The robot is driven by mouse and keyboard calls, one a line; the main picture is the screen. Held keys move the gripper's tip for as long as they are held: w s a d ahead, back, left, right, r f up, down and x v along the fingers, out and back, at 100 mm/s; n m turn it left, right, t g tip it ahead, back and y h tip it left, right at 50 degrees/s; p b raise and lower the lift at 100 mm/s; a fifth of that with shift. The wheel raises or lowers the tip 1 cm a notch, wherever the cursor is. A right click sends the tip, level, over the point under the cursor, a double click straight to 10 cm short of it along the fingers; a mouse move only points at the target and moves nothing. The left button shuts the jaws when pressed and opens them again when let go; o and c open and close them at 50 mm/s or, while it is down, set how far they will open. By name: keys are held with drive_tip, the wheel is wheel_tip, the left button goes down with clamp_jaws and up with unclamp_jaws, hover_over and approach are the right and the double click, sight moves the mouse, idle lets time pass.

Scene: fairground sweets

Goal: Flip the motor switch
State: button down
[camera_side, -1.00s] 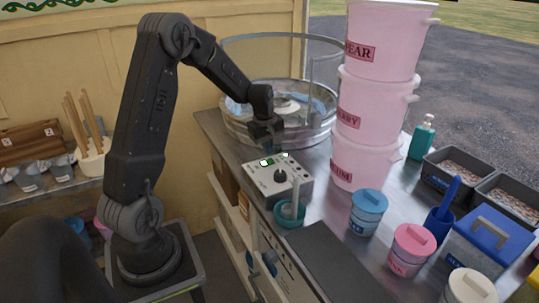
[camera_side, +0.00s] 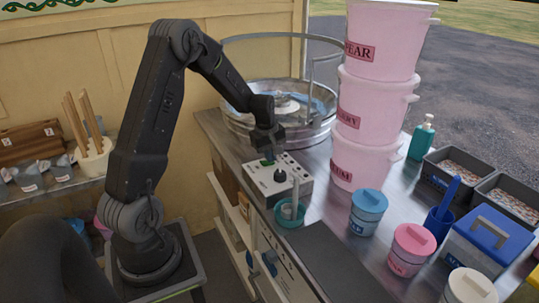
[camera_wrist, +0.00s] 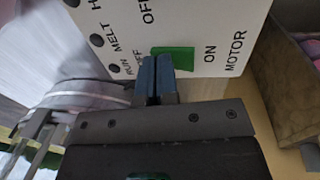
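The white control box (camera_side: 300,186) stands on the metal counter; its face also fills the upper part of the wrist view (camera_wrist: 215,22). A green motor switch (camera_wrist: 173,57) sits between the words OFF and ON, beside the word MOTOR. In the side view a bit of the green (camera_side: 266,162) shows just below my fingers. My gripper (camera_side: 268,154) points down over the box. Its blue fingers (camera_wrist: 154,64) are together with nothing between them. Their tips are at the switch's edge and cover part of it; I cannot tell whether they touch it.
A black knob (camera_side: 280,176) is on the box near my gripper. The round clear-walled bowl (camera_side: 318,100) is behind, and stacked pink tubs (camera_side: 372,110) stand to the right. A blue-lidded jar (camera_side: 368,212) is nearby.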

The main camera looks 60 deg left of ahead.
drive_tip(key=shift+s+f, duration=0.2)
drive_tip(key=shift+s, duration=0.05)
drive_tip(key=shift+s+r, duration=0.15)
drive_tip(key=shift+s, duration=0.5)
drive_tip(key=shift+r, duration=0.15)
drive_tip(key=shift+r, duration=0.25)
wheel_tip(320, 180, up, 13)
drive_tip(key=s, duration=0.1)
drive_tip(key=shift+s, duration=0.35)
drive_tip(key=shift+r, duration=0.1)
